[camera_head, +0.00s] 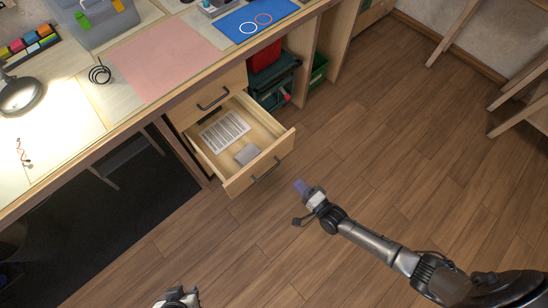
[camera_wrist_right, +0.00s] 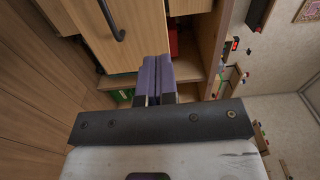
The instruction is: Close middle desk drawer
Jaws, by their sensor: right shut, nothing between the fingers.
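The open desk drawer (camera_head: 232,182) is pulled well out from under a closed upper drawer (camera_head: 216,97) in the head view. It has a pale wood front and a dark bar handle (camera_head: 266,171). My right gripper (camera_head: 301,187) is just in front of the drawer front, to its lower right, apart from it. Its purple fingers (camera_wrist_right: 158,78) are shut and empty in the right wrist view, below a wooden front (camera_wrist_right: 140,35) with a dark handle. My left gripper (camera_head: 178,297) is at the bottom edge, partly cut off; its fingers cannot be made out.
The desk top (camera_head: 75,135) holds a lamp and mats. The wooden floor (camera_head: 390,140) is clear.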

